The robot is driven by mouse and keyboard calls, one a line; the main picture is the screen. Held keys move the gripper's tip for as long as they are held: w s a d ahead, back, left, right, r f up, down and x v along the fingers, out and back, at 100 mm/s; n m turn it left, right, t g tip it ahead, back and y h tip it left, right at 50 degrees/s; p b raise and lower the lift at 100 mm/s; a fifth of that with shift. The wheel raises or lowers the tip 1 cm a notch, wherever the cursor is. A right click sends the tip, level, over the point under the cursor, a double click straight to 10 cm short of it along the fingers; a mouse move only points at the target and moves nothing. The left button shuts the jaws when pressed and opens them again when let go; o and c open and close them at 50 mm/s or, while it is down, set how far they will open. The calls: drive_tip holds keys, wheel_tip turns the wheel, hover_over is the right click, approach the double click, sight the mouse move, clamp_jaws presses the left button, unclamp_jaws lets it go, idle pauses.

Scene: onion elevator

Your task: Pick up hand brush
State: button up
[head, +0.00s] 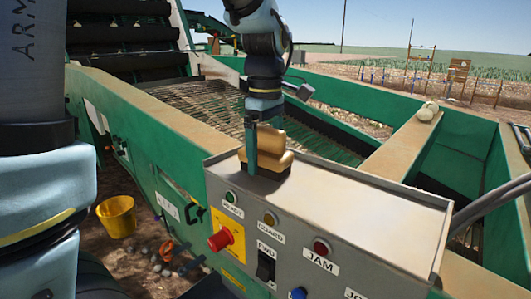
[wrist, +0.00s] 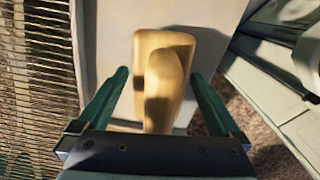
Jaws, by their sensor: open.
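The hand brush (head: 275,155) has a tan, wooden-looking body and lies on the top of the grey control box (head: 375,200), near its left end. In the wrist view the brush (wrist: 165,75) has a raised handle on a wider block. My gripper (head: 265,165) points down at the brush from above. In the wrist view the green fingers of my gripper (wrist: 158,95) are apart, one on each side of the brush, with gaps to it. Contact is not visible. The brush's underside is hidden.
The box front carries a red stop knob (head: 221,240) and labelled buttons. A slatted conveyor (head: 190,100) runs behind the box. A yellow bucket (head: 117,216) stands on the ground at left. The box top right of the brush is clear.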

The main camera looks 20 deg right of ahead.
sight(265, 127)
drive_tip(key=c, duration=1.5)
wheel_tip(265, 127, up, 10)
drive_tip(key=shift+r+b, duration=0.1)
drive_tip(key=shift+b, duration=0.5)
